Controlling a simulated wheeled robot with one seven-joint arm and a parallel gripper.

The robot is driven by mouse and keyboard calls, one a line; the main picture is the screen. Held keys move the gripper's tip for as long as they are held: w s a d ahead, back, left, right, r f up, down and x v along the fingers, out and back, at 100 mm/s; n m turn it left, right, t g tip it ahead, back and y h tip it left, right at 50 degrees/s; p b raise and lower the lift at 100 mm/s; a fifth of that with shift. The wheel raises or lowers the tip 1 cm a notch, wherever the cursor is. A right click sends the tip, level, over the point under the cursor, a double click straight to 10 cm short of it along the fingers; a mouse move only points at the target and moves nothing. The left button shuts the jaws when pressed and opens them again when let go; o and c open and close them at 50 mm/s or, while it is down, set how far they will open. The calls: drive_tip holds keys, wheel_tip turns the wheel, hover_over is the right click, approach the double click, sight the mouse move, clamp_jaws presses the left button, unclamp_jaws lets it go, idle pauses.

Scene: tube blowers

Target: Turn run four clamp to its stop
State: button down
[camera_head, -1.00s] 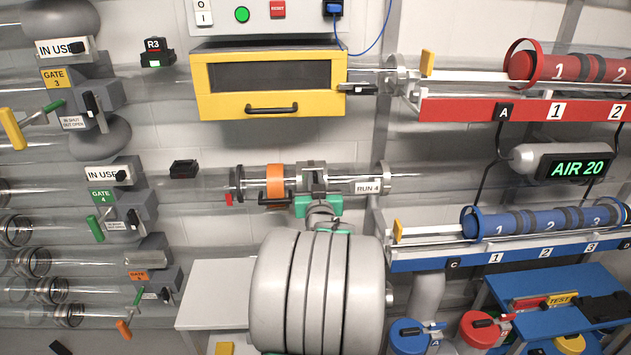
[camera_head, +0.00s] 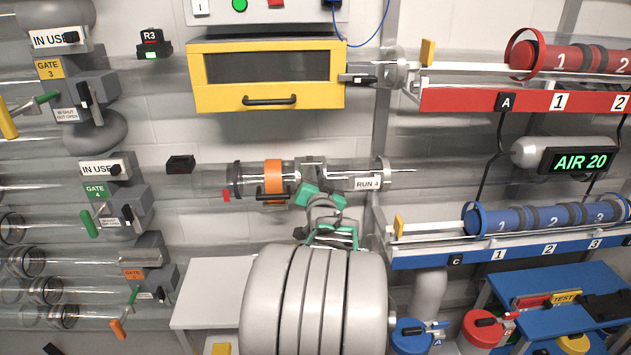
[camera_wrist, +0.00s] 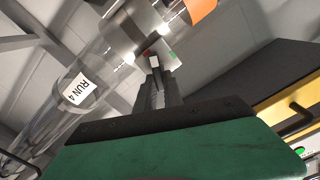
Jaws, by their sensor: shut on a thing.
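The run four tube (camera_head: 345,168) is a clear horizontal pipe with a "RUN 4" label (camera_head: 368,183); the label also shows in the wrist view (camera_wrist: 77,90). A grey metal clamp collar (camera_head: 311,168) sits around it, right of an orange band (camera_head: 274,172). My gripper (camera_head: 312,187), with green parts, is just below the collar, tilted in the head view. Its dark fingers (camera_wrist: 155,80) are shut on a small part at the collar, which looks like the clamp's lever. The fingers hide most of that part, so its exact angle cannot be told.
A yellow-framed box (camera_head: 267,75) hangs above the tube. A red rail (camera_head: 460,102) and a blue rail (camera_head: 470,256) lie to the right. Gate levers and tube ends (camera_head: 90,222) stand at the left. A grey bench (camera_head: 205,295) is below.

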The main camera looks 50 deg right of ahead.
drive_tip(key=m+b, duration=0.1)
drive_tip(key=m, duration=0.3)
drive_tip(key=m+b, duration=0.1)
drive_tip(key=m, duration=0.3)
drive_tip(key=f+m+b, duration=0.1)
drive_tip(key=m, duration=0.3)
drive_tip(key=shift+s+d+f+m+b, duration=0.1)
drive_tip(key=shift+s+d+m+b, duration=0.1)
drive_tip(key=shift+d+m+b, duration=0.15)
drive_tip(key=shift+a, duration=0.1)
drive_tip(key=c, duration=1.5)
unclamp_jaws()
drive_tip(key=shift+o, duration=0.2)
drive_tip(key=v, duration=0.7)
drive_tip(key=shift+s+a, duration=0.25)
drive_tip(key=shift+s, duration=0.05)
